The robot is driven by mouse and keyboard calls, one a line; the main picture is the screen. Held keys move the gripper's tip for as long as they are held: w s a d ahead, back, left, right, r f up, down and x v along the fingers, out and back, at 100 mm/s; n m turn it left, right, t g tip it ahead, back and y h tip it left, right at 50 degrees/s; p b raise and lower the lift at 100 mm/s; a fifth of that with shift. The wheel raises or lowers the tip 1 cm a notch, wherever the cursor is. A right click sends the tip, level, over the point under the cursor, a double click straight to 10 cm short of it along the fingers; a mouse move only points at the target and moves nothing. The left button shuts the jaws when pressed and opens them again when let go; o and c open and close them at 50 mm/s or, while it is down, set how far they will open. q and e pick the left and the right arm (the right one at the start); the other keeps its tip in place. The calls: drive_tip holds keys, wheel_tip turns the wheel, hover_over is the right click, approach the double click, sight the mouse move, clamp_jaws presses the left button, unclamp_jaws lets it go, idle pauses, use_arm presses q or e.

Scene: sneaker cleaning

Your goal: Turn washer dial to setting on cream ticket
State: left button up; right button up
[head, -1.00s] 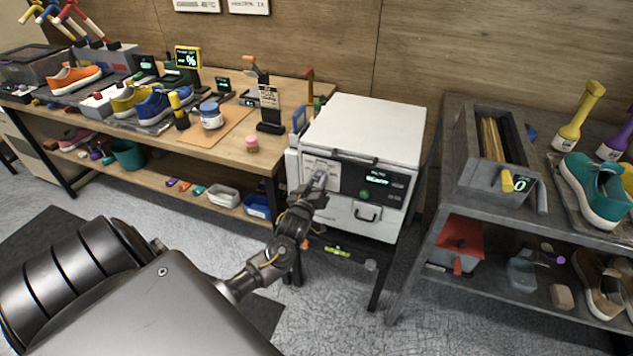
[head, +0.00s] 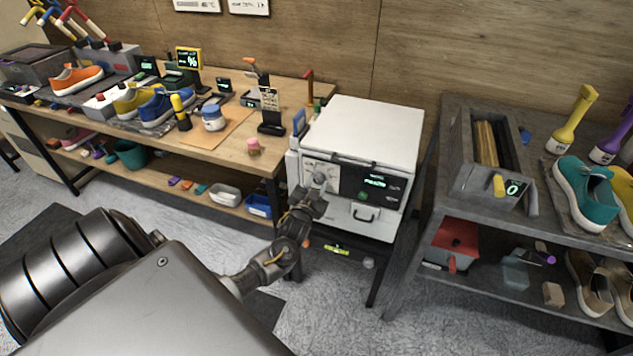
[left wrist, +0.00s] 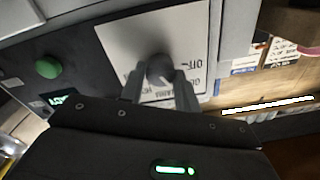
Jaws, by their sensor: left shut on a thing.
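The white washer (head: 364,132) stands between the two benches, with a dark control panel on its front. Its grey round dial (left wrist: 158,68) sits on a white plate with printed settings, which appear rotated in the left wrist view. My left gripper (left wrist: 160,80) is shut on the dial, one finger on each side. It also shows in the head view (head: 318,190) at the left of the washer's front. The dial's exact setting is unclear. A pale ticket (head: 269,98) with dark print stands in a black holder on the left bench; its text is too small to read. My right gripper is out of view.
A green button (left wrist: 47,67) and a lit display (head: 375,182) are on the panel right of the dial in the head view. A drawer handle (head: 366,212) is below. The wooden bench (head: 215,155) at left and grey bench (head: 445,200) at right flank the washer.

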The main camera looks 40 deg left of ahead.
use_arm(q)
drive_tip(key=m+p, duration=0.1)
drive_tip(key=m, duration=0.4)
drive_tip(key=shift+m+p, duration=0.3)
drive_tip(key=shift+p, duration=0.05)
idle(0.4)
drive_tip(key=o, duration=1)
drive_tip(key=b+v, duration=0.1)
drive_tip(key=v, duration=0.9)
drive_tip(key=shift+s, duration=0.45)
